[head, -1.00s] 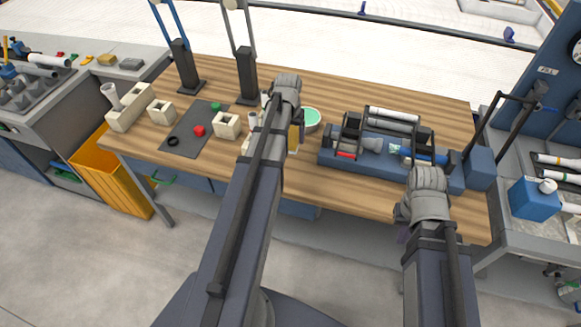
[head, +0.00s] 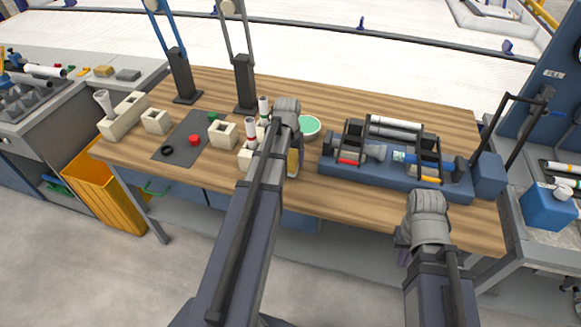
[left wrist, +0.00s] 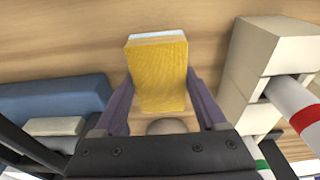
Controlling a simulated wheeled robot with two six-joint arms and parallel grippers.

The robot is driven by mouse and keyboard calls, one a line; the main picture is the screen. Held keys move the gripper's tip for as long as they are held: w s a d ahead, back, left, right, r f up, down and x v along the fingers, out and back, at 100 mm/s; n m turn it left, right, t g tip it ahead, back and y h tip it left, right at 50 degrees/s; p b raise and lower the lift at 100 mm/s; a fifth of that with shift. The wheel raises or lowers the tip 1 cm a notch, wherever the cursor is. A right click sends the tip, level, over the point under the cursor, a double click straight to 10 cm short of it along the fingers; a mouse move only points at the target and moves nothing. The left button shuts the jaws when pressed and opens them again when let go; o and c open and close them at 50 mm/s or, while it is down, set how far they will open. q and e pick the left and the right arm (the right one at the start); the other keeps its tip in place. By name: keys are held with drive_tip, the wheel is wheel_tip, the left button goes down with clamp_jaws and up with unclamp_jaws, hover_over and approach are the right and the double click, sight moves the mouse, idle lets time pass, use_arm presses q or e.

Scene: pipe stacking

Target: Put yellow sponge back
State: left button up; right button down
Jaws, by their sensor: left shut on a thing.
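The yellow sponge (left wrist: 158,78) has a pale layer on its far edge and sits between the two fingers of my left gripper (left wrist: 160,92) in the left wrist view. The gripper is shut on it, above the wooden table. In the head view only a sliver of the sponge (head: 294,161) shows beside my left wrist, which hides most of it and the fingers. My right gripper (head: 407,243) is at the table's front edge, in front of the blue tool holder; its fingertips are mostly hidden by the wrist.
A blue tool holder (head: 345,172) with tubes stands right of the sponge. A round green-topped dish (head: 309,127) is behind it. Beige blocks (head: 223,135) and red- and green-banded tubes stand to its left. Bare wood (head: 345,205) shows along the front of the table.

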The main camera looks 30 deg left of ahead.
sight(291, 164)
use_arm(q)
drive_tip(key=shift+f+b, duration=0.95)
drive_tip(key=shift+f, duration=0.45)
drive_tip(key=shift+f, duration=0.15)
drive_tip(key=o, duration=1.1)
drive_tip(key=shift+o, duration=0.2)
drive_tip(key=r+p, duration=0.4)
drive_tip(key=s+r+p, duration=0.1)
drive_tip(key=r+p, duration=0.7)
drive_tip(key=shift+s+d+r, duration=0.2)
drive_tip(key=shift+s, duration=0.1)
